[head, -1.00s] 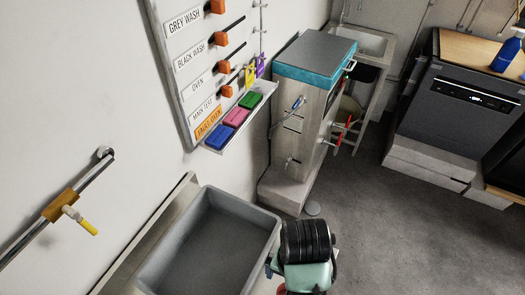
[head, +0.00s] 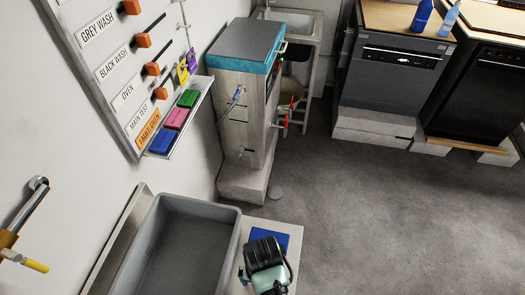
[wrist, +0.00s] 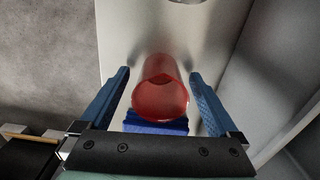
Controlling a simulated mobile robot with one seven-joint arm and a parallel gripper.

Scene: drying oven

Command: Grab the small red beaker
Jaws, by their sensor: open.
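The small red beaker (wrist: 160,95) is in the wrist view, translucent, with its round end facing the camera. My gripper (wrist: 160,76) is open, with one blue finger on each side of the beaker. A gap shows between each finger and the beaker, so the fingers do not appear to touch it. In the head view, the beaker is not visible; my black and green wrist (head: 268,268) is over that spot and hides what is below.
A blue item (wrist: 157,126) lies by the beaker on a pale surface (wrist: 125,35); a blue item (head: 262,234) also shows in the head view. A shiny round object (wrist: 187,2) is at the top edge. A grey basin (head: 232,240) stands left of my wrist.

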